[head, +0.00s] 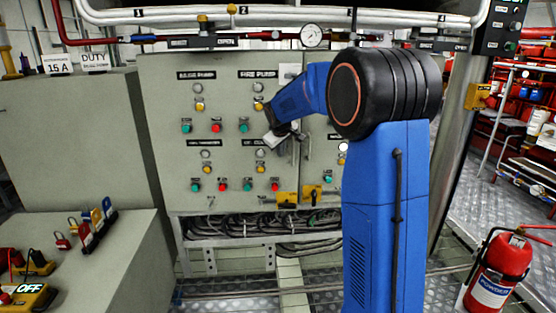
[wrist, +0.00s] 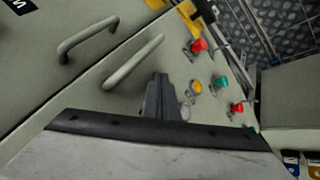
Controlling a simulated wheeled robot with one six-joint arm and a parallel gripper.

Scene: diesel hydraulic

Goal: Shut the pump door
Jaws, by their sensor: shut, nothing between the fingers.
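The grey pump door (head: 222,100) is the left panel of the cabinet, with FIRE PUMP and other labels, coloured buttons and lamps. It also shows in the wrist view (wrist: 112,120). Its upright bar handle (wrist: 135,62) is beside the seam with the neighbouring panel; whether the door sits fully flush I cannot tell. My gripper (wrist: 164,80) is shut and empty, close in front of the door's face, between the handle and a yellow button. Whether the fingertips touch the door I cannot tell. In the head view my wrist covers part of the door's right side.
The neighbouring panel (wrist: 60,75) has a second bar handle (wrist: 88,38). Yellow latches (head: 287,199) sit low on the cabinet, above exposed cables. A grey console (head: 75,245) with padlocks stands left. A red extinguisher (head: 494,270) stands right on the plate floor.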

